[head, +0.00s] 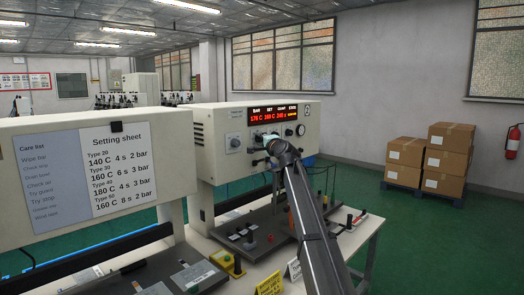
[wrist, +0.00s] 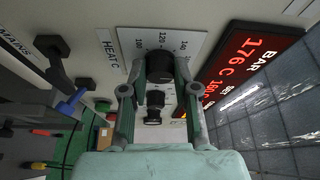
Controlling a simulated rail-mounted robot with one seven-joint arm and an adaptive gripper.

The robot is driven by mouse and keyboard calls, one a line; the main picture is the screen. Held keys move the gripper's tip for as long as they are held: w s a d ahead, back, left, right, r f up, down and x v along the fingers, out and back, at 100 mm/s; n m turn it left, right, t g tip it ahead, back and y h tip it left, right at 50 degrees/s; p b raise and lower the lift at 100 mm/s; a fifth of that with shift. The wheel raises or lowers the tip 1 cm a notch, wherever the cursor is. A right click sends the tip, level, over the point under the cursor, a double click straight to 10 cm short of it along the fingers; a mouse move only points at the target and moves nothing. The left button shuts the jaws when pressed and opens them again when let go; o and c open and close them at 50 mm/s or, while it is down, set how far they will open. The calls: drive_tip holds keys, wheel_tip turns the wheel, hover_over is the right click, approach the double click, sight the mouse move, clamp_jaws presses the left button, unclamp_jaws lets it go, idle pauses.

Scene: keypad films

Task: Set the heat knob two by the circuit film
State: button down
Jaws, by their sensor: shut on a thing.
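The black heat knob (wrist: 159,64) sits on a white dial plate (wrist: 190,42) marked 100, 120, 140 beside a "HEAT C" label. My gripper (wrist: 161,74) is shut on this knob, one finger on each side; the pointer is hard to make out. In the head view my gripper (head: 268,140) is at the front of the right-hand press (head: 213,122) and covers the knob. The red display (head: 276,114) seems to read 176 C under BAR. The setting sheet (head: 118,170) lists 140 C, 160 C, 180 C and 160 C for types 20 to 50. I cannot identify the circuit film.
A second black knob (wrist: 153,112) is close by, between my fingers. A black lever with a blue part (wrist: 70,100) is at the left. A yellow card (head: 268,284) stands on the bench below my arm. Stacked boxes (head: 446,150) are at the right.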

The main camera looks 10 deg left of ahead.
drive_tip(key=shift+b, duration=0.4)
drive_tip(key=c, duration=0.9)
unclamp_jaws()
drive_tip(key=shift+o, duration=0.2)
drive_tip(key=v, duration=1.2)
drive_tip(key=shift+f, duration=0.1)
